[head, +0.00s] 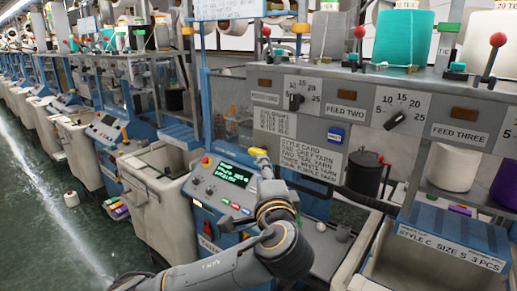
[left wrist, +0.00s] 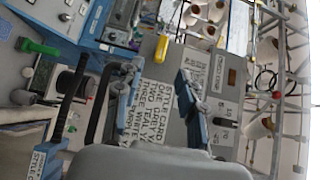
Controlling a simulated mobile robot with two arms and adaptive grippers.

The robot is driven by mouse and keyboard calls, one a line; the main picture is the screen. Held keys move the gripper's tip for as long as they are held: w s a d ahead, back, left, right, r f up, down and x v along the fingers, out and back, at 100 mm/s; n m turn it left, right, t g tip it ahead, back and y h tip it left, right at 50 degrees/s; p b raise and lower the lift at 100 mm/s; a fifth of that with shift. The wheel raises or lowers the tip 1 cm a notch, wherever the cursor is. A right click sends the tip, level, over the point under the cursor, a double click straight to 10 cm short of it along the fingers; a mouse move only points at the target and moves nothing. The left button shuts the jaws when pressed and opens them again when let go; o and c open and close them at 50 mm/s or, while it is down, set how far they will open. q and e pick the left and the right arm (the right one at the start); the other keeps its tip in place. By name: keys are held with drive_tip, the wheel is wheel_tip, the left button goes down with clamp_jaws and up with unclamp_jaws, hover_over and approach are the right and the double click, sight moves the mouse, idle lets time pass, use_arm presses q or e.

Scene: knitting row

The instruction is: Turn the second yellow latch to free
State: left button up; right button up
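A yellow latch (head: 258,152) shows in the head view as a short tilted bar, right of the lit control panel and at the left edge of the style card. A yellow bar, apparently this latch, also shows in the left wrist view (left wrist: 161,48), beyond the gap between my fingertips. My left gripper (head: 264,166) is just below the latch in the head view, its fingers mostly hidden by my wrist. The left wrist view shows the gripper (left wrist: 157,74) open and empty, fingers apart. Contact with the latch cannot be told. My right gripper is out of view.
The style card (head: 303,154) hangs on the grey feed panel (head: 272,108). The control panel (head: 219,182) has knobs and buttons. A bin (head: 395,270) and a blue style box (head: 455,240) stand at right. The green floor (head: 40,220) is mostly clear.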

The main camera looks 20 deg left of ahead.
sight(257, 150)
use_arm(q)
drive_tip(key=x, duration=0.1)
drive_tip(key=p+x, duration=0.1)
drive_tip(key=x, duration=0.2)
drive_tip(key=shift+a+r+p, duration=0.1)
drive_tip(key=shift+r+p, duration=0.2)
drive_tip(key=p+x, duration=0.2)
drive_tip(key=x, duration=0.3)
drive_tip(key=shift+w+f, duration=0.15)
drive_tip(key=shift+w, duration=0.05)
drive_tip(key=shift+w+a+f+p, duration=0.15)
drive_tip(key=shift+w+a+p, duration=0.2)
drive_tip(key=shift+w, duration=0.25)
drive_tip(key=shift+d, duration=0.1)
drive_tip(key=shift+s, duration=0.1)
clamp_jaws()
